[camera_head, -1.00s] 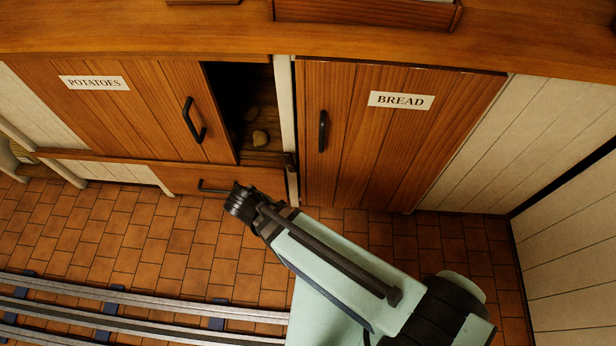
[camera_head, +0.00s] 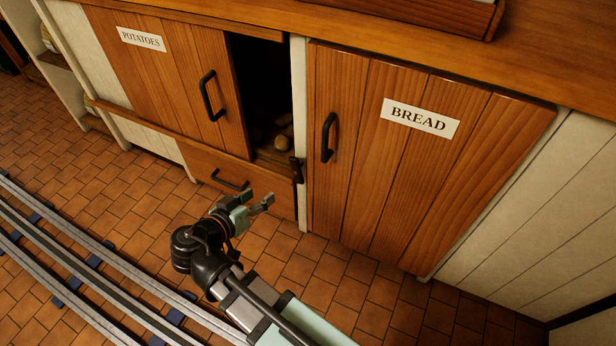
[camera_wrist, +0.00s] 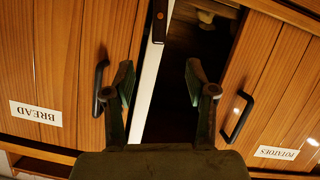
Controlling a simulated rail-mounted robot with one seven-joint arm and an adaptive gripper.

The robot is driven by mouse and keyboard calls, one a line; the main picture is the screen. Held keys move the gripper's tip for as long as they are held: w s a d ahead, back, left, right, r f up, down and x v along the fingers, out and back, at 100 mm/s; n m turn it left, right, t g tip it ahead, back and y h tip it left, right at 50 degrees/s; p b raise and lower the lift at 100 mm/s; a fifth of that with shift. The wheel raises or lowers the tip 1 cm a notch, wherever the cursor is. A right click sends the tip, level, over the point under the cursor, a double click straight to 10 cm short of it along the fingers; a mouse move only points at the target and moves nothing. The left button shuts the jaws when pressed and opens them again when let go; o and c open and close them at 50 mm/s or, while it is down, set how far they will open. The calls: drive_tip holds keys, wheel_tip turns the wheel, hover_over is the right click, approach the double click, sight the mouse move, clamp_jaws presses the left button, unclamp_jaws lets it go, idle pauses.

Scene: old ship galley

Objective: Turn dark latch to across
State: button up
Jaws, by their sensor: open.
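The dark latch (camera_head: 297,169) is a small dark piece on the white post between the potatoes and bread doors, low down beside the opening. It appears lengthwise along the post. In the wrist view, which is upside down, the latch (camera_wrist: 159,22) is at the top centre, beyond the fingertips. My gripper (camera_head: 256,203) is open and empty, in front of the drawer, left of and lower than the latch in the head view. Its two fingers (camera_wrist: 160,78) are spread in the wrist view, apart from the latch.
The potatoes door (camera_head: 185,80) stands slid left, leaving a dark opening with potatoes (camera_head: 283,147). The bread door (camera_head: 410,165) is closed, with a black handle (camera_head: 327,137). A drawer (camera_head: 245,178) with a handle is below. Rails (camera_head: 75,260) cross the tiled floor at left.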

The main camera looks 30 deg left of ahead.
drive_tip(key=m, duration=0.1)
drive_tip(key=b, duration=0.5)
approach(295, 169)
drive_tip(key=x, duration=0.9)
drive_tip(key=shift+s+f, duration=0.1)
drive_tip(key=shift+f, duration=0.05)
clamp_jaws()
